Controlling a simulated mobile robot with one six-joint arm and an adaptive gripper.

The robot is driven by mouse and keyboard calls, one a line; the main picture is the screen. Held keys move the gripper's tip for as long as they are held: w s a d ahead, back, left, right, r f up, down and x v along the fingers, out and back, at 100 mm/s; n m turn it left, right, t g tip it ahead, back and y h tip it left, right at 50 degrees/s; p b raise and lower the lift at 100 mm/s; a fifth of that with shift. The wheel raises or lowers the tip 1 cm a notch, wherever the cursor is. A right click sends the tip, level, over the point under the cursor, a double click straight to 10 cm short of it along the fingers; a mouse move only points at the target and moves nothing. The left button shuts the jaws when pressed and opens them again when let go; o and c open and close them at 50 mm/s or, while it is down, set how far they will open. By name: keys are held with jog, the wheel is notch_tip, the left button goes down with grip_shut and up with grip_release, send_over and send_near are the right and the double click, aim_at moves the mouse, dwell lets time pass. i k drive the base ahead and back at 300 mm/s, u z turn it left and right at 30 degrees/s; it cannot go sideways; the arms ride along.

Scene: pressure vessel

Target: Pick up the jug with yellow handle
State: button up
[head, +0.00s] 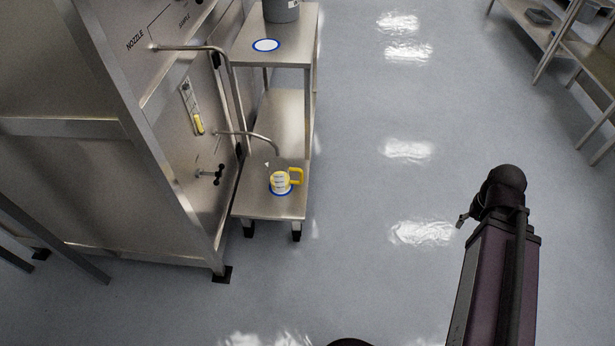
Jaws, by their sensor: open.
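The jug (280,182) is white with a yellow handle (296,176) on its right side. It stands upright on a blue-rimmed round marker on the low metal shelf (257,204), below the end of a thin curved pipe (262,137). My gripper (463,219) is far to the right of the jug, over open floor. Only a small part of it shows beside my dark arm, and the rest is hidden. It is open and apart from the jug.
A large metal panel with a nozzle pipe (190,48) and a valve handle (211,174) stands left of the jug. An upper shelf (283,52) holds a grey container (281,11) and an empty blue-rimmed marker (266,45). The floor between is clear. Metal racks (560,40) stand at the upper right.

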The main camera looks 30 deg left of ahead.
aim_at(279, 168)
jog(key=z, duration=0.6)
jog(key=k, duration=0.8)
jog(key=u, duration=2.65)
jog(key=i, duration=0.25)
jog(key=z, duration=0.8)
